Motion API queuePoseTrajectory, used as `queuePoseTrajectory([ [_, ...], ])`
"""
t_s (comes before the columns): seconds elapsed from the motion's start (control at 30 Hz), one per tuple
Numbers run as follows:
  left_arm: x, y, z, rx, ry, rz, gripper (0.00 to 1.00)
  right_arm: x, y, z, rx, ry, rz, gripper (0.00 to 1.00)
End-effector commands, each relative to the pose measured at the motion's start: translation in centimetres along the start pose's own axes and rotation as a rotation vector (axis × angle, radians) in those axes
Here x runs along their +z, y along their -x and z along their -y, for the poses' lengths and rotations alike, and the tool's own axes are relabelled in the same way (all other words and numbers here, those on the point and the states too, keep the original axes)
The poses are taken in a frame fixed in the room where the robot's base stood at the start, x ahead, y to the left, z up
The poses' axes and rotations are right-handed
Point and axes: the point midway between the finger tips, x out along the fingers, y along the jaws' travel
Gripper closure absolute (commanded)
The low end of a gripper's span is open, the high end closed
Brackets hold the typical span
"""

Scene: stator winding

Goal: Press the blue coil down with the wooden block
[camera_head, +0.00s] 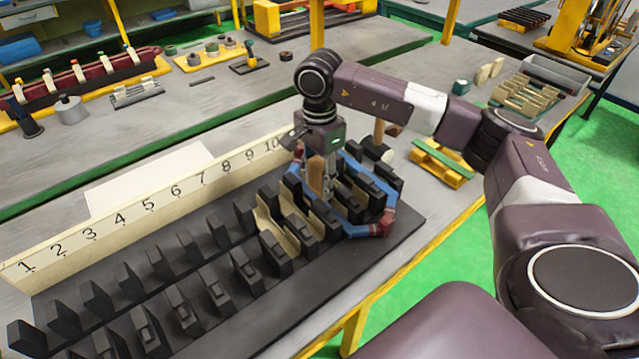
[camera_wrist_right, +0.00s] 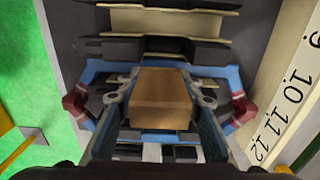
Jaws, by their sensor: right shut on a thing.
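The blue coil (camera_head: 384,222) with dark red corners lies around the black slotted blocks at the right end of the black base (camera_head: 300,310). In the right wrist view the coil (camera_wrist_right: 224,72) shows on both sides of the wooden block (camera_wrist_right: 162,92). My right gripper (camera_head: 327,190) points down inside the coil's outline. It is shut on the wooden block (camera_head: 316,174), which sits between its fingers (camera_wrist_right: 160,115). I cannot tell whether the block touches the coil. My left gripper is not in view.
Cream liners (camera_head: 270,218) sit in slots left of the coil. A numbered cream board (camera_head: 130,218) runs behind the base. A yellow rack with a green bar (camera_head: 440,163) stands to the right. The bench behind holds several tools.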

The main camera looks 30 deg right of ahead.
Motion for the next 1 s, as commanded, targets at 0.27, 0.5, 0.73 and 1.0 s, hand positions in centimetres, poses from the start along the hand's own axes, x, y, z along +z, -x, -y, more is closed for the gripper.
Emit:
queuePoseTrajectory([
  [0.27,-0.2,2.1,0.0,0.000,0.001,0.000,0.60,0.0,3.2,0.0,-0.002,0.000,0.000,1.00],
  [0.5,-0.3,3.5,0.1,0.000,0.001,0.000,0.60,0.0,5.7,0.1,-0.003,0.000,0.000,1.00],
  [0.73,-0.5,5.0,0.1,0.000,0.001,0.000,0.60,0.0,7.9,0.0,-0.001,0.000,0.000,1.00],
  [1.0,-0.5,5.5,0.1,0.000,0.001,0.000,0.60,0.0,8.9,0.0,0.000,0.000,0.000,1.00],
])
